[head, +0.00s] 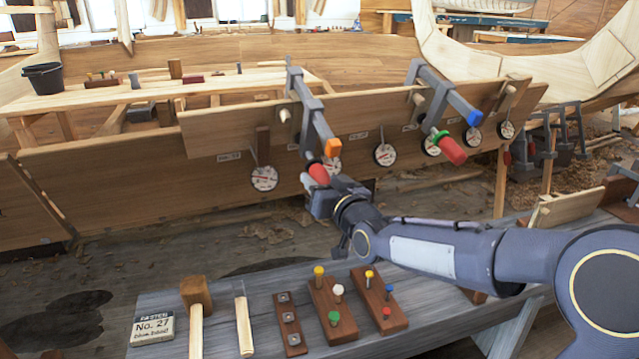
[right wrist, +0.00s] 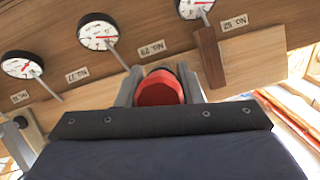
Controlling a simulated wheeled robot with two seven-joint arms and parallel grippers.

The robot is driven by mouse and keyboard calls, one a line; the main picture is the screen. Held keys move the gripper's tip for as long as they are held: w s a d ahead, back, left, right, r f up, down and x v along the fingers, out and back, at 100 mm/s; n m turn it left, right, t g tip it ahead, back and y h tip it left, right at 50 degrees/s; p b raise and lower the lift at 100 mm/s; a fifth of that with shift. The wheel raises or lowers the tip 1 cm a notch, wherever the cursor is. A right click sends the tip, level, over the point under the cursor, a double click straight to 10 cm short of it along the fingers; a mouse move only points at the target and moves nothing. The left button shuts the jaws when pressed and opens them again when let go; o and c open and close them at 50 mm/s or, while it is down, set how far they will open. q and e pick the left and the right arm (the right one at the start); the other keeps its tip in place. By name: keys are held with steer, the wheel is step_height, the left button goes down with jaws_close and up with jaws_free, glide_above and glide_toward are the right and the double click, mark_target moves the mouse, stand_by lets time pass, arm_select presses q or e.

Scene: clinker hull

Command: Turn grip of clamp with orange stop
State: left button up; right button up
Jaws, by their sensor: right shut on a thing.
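The clamp (head: 312,115) with the orange stop (head: 333,147) sits over the top edge of the hull plank, left of the picture's middle in the head view. Its red grip (head: 317,172) hangs at the lower end, below the orange stop. My right gripper (head: 316,188) is at this grip and shut on it. In the right wrist view the red grip (right wrist: 160,91) shows end-on between the two grey fingers. The fingers cover its sides. My left gripper is not in view.
A second clamp (head: 438,100) with a blue stop (head: 474,117), and a green part with a red grip (head: 451,150), stands to the right. Round dial gauges (head: 264,178) hang along the plank. A bench (head: 250,285) with pegged blocks (head: 332,310) and a mallet (head: 196,298) lies below my right arm.

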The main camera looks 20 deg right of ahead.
steer(key=shift+f+m+y+b, duration=0.2)
steer(key=shift+m+y+b, duration=0.25)
steer(key=shift+b, duration=0.55)
steer(key=shift+y, duration=0.25)
steer(key=shift+r+m+y, duration=0.15)
steer(key=shift+m+y, duration=0.15)
steer(key=shift+m, duration=0.05)
steer(key=shift+r+m+y+p, duration=0.2)
steer(key=shift+m+y+p, duration=0.3)
steer(key=shift+p, duration=0.05)
steer(key=m+y+p, duration=0.2)
steer(key=p, duration=0.1)
steer(key=shift+a, duration=0.2)
steer(key=shift+m+y+p, duration=0.6)
steer(key=shift+m+p, duration=0.05)
steer(key=shift+m, duration=0.05)
steer(key=shift+s+m+t+y+p, duration=0.1)
steer(key=shift+m+t+y+p, duration=0.2)
steer(key=shift+m+y+p, duration=0.45)
steer(key=shift+m, duration=0.85)
steer(key=shift+s+a+m+t+y, duration=0.1)
steer(key=shift+m+t+y, duration=0.5)
steer(key=shift+m, duration=0.5)
steer(key=shift+r+m+t+b, duration=0.15)
steer(key=shift+m+t+b, duration=0.7)
steer(key=shift+m, duration=1.55)
